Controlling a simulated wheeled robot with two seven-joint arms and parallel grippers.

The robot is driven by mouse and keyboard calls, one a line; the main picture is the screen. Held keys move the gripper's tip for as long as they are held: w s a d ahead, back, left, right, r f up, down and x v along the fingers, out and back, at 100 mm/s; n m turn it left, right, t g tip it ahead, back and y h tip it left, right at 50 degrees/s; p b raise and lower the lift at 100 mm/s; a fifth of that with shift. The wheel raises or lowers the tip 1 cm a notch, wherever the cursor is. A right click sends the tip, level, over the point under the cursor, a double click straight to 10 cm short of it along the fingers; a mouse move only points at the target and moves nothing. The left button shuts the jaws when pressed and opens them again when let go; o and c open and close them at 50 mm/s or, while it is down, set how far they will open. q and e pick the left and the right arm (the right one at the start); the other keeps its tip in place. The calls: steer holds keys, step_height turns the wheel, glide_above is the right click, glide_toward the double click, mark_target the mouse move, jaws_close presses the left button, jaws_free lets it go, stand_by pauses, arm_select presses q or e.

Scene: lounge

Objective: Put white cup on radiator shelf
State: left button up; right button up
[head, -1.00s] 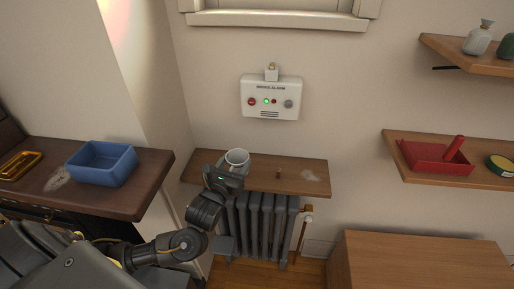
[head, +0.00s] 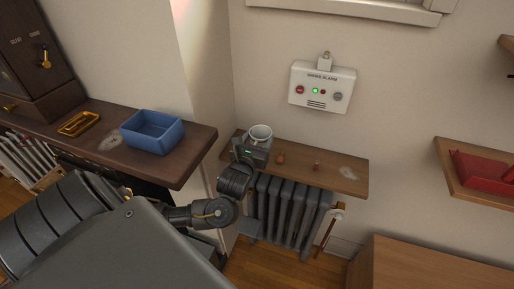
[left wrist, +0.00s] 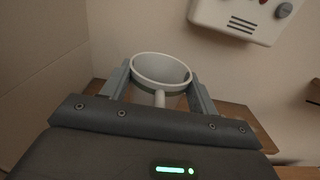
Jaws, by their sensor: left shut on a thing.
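The white cup (head: 260,133) is at the left end of the wooden radiator shelf (head: 335,177). My left gripper (head: 257,146) is shut on the cup. In the left wrist view the cup (left wrist: 161,70) stands upright between the two fingers of the left gripper (left wrist: 158,84), with its handle toward the palm. The cup's base is hidden, so I cannot tell whether it touches the shelf. The shelf (left wrist: 238,117) shows behind and right of the gripper. My right gripper is not in view.
Small brown items (head: 281,159) lie on the shelf. A blue bin (head: 152,131) and yellow tray (head: 78,123) are on the dark counter at left. A red dustpan (head: 485,172) lies on the right shelf.

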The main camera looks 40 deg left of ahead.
mark_target(255, 136)
arm_select(q)
steer(key=w+a+f+b, duration=0.1)
steer(key=a+b, duration=0.1)
steer(key=b, duration=0.2)
steer(key=w+a+f+b, duration=0.1)
steer(key=a+f+b, duration=0.1)
steer(key=b, duration=0.2)
steer(key=shift+w, duration=0.4)
steer(key=w+a+f, duration=0.2)
steer(key=f, duration=0.1)
steer(key=w+a+f, duration=0.1)
steer(key=shift+a+f+p, duration=0.1)
steer(key=shift+f+p, duration=0.2)
steer(key=shift+p, duration=0.1)
step_height(255, 136, down, 3)
steer(key=shift+a+f+p, duration=0.1)
steer(key=shift+p, duration=0.25)
steer(key=shift+f, duration=0.2)
steer(key=o, duration=1)
steer(key=shift+o, duration=0.4)
